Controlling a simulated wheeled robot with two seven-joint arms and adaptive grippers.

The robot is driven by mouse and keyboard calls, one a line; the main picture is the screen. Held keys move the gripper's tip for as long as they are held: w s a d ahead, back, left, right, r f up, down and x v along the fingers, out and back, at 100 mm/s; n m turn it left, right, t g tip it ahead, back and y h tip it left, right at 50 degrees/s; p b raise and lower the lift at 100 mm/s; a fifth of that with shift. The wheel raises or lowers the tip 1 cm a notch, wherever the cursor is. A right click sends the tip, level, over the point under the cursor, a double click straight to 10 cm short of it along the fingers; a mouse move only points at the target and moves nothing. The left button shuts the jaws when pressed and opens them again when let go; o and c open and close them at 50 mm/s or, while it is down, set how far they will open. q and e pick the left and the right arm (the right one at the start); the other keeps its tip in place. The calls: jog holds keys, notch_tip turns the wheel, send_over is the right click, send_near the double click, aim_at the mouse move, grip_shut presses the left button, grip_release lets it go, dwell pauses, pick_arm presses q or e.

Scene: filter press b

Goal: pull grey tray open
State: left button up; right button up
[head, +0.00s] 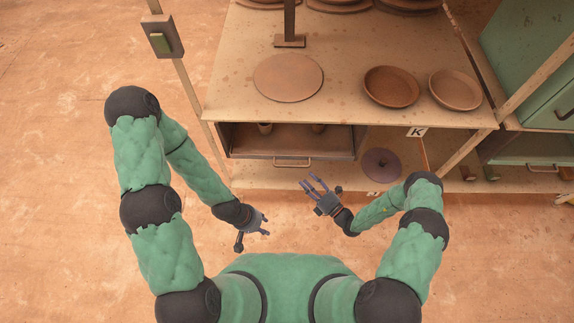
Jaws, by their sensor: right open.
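The grey tray (240,149) is a shallow drawer-like box under the tabletop, with a bar handle (292,163) on its front edge. Small cup-like objects show inside at its back, partly hidden by the tabletop. My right gripper (311,182) is open and empty, its fingers pointing up-left, just below and right of the handle, with no visible contact. My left gripper (255,236) looks open and empty, lower and left of the handle, apart from the tray.
The tabletop (340,120) holds a round disc (288,77) and two brown dishes (391,87). A purple disc (382,165) lies on the lower shelf, right of the tray. A green cabinet (530,60) is at right.

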aim_at(292, 166)
jog(key=b+x, duration=0.1)
jog(key=x, duration=0.8)
jog(key=shift+w+a, duration=0.1)
jog(key=shift+a, duration=0.2)
grip_shut()
